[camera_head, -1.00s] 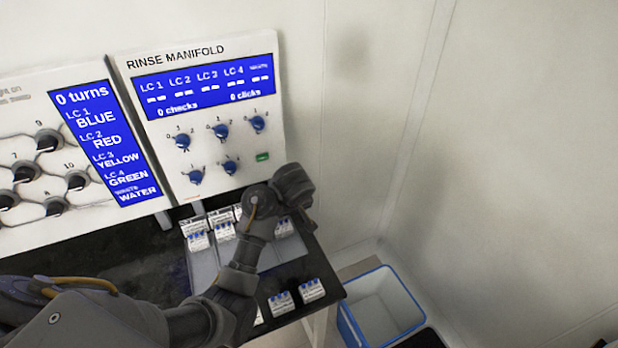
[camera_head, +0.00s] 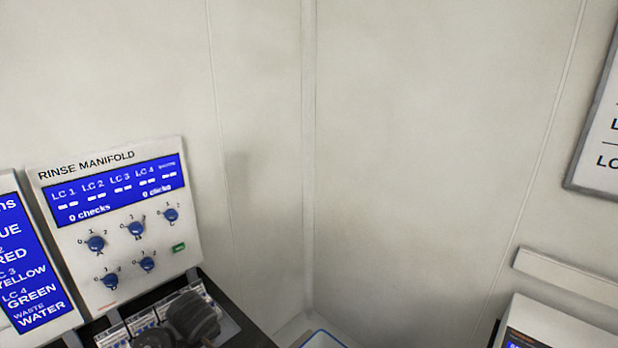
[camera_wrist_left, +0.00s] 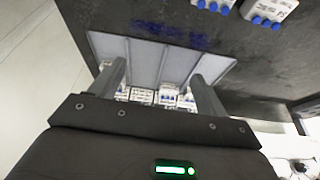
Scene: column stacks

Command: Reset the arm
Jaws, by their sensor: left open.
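My left gripper (camera_wrist_left: 160,90) shows in the left wrist view with its two fingers spread apart and nothing between them that it grips. Beyond the fingers is a grey divided tray (camera_wrist_left: 115,46) on the dark bench, with several white modules with blue parts (camera_wrist_left: 141,96) in it. In the head view part of my left arm (camera_head: 190,318) shows at the bottom left, in front of the tray's modules (camera_head: 142,322). Its fingertips are hidden there. My right gripper is in neither view.
The rinse manifold panel (camera_head: 120,225) with blue knobs stands behind the bench. A screen panel (camera_head: 28,265) is left of it. A blue-rimmed bin (camera_head: 322,338) is at the bottom middle. More modules (camera_wrist_left: 268,10) lie on the bench. A device (camera_head: 560,330) is at right.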

